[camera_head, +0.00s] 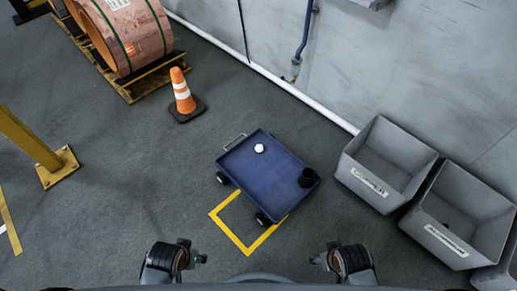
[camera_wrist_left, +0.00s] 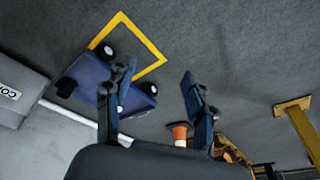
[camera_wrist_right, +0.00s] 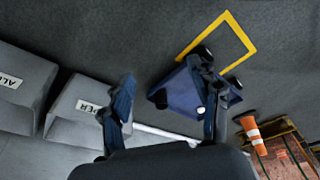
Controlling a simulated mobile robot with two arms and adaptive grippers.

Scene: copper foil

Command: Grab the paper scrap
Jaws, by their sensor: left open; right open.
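A small white object, which looks like the crumpled paper scrap (camera_head: 259,148), lies on the blue tray of a wheeled cart (camera_head: 262,172), toward its far left part. The scrap also shows as a small white spot in the right wrist view (camera_wrist_right: 201,110), beside a finger. My left gripper (camera_head: 200,258) is at the bottom of the head view, and its fingers are apart and empty in the left wrist view (camera_wrist_left: 158,78). My right gripper (camera_head: 318,260) is likewise open and empty, seen in the right wrist view (camera_wrist_right: 163,72). Both are well short of the cart.
Grey labelled bins (camera_head: 369,183) stand right of the cart along the wall. An orange cone (camera_head: 182,92), a copper coil (camera_head: 125,35) on a pallet and a yellow post (camera_head: 30,140) stand left. Floor before the cart is clear.

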